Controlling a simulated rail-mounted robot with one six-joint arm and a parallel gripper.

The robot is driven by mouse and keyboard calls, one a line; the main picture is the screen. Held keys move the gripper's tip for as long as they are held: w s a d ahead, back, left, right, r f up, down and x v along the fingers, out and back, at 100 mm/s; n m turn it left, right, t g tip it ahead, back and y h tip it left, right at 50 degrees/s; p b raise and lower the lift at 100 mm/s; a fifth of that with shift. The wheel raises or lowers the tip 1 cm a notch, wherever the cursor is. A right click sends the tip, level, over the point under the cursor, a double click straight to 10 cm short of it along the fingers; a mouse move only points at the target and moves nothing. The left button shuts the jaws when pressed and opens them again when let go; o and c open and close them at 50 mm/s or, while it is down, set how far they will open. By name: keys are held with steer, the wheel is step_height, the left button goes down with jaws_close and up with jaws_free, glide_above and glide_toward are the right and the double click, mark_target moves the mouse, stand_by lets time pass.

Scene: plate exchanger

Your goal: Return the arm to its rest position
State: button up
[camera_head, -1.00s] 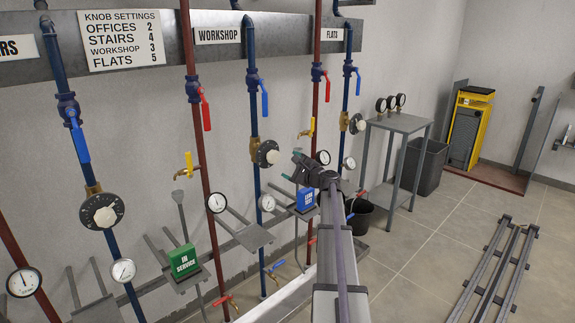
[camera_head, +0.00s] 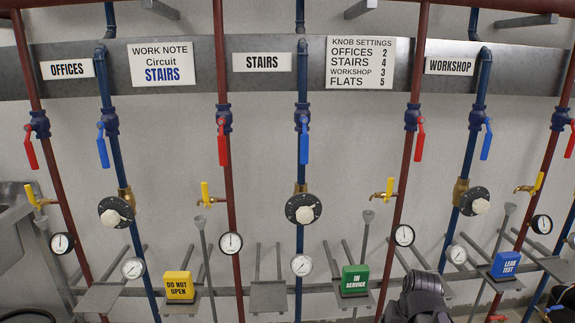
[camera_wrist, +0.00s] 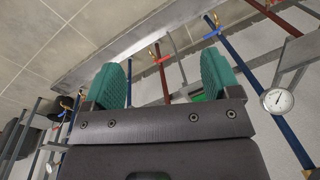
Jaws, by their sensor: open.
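My gripper (camera_wrist: 160,88) shows in the wrist view with its two green fingertips apart and nothing between them. In the head view only a dark part of my arm shows at the bottom right, below the workshop pipes; the fingertips are not visible there. In the wrist view the gripper faces the lower pipes and the floor, with a gauge (camera_wrist: 277,100) to its right.
The wall carries red and blue pipes with valves and knobs (camera_head: 303,208). Shelves hold a yellow "Do not open" block (camera_head: 179,286), a green "In service" block (camera_head: 355,280) and a blue "Leak test" block (camera_head: 505,265). Tiled floor (camera_wrist: 40,50) shows clear.

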steer(key=s+a+n+h+p, duration=0.1)
steer(key=s+a+n, duration=0.3)
steer(key=a, duration=0.8)
step_height(320, 180, up, 18)
steer(key=p, duration=1.7)
steer(key=shift+d+m+g, duration=0.3)
steer(key=shift+d, duration=0.15)
steer(key=shift+s, duration=0.1)
